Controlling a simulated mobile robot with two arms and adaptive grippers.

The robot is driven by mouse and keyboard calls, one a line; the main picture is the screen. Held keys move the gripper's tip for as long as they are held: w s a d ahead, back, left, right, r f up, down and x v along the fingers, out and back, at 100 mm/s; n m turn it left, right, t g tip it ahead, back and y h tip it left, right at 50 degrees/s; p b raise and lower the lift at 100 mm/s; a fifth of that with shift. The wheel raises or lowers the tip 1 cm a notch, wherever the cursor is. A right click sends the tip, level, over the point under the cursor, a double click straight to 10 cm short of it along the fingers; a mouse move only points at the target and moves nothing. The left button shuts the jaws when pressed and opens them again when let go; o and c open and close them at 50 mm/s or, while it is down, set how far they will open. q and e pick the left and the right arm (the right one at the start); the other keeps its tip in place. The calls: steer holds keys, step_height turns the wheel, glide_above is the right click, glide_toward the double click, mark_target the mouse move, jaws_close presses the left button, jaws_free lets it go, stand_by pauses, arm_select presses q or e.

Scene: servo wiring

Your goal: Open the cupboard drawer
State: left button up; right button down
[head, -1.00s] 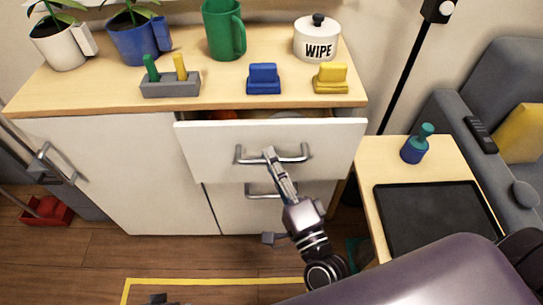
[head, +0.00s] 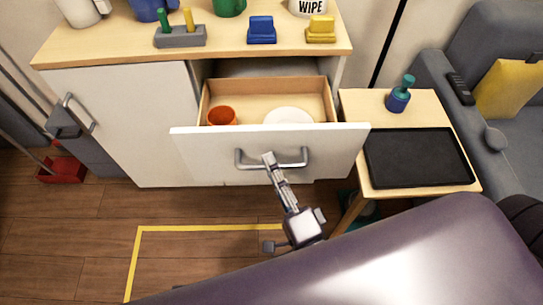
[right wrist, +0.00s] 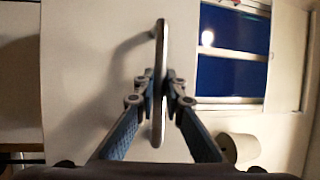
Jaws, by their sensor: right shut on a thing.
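The cupboard (head: 135,120) has its top drawer (head: 235,145) pulled well out, with its wooden inside showing. An orange-red cup (head: 222,116) and a white round dish (head: 289,117) lie in the drawer. My right gripper (head: 269,160) is shut on the drawer's metal bar handle (head: 297,164), near the bar's middle. In the right wrist view the handle (right wrist: 160,50) runs upright between the two fingers of the right gripper (right wrist: 160,88). My left gripper is not in view.
A side table (head: 358,105) with a black tray (head: 418,157) and a blue-green bottle (head: 399,95) stands close to the drawer's right. Yellow tape (head: 190,228) marks the floor in front.

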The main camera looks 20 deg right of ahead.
steer(key=shift+s, duration=0.15)
steer(key=c, duration=2)
jaws_free()
steer(key=v, duration=1.2)
steer(key=shift+f, duration=0.15)
steer(key=shift+a, duration=0.1)
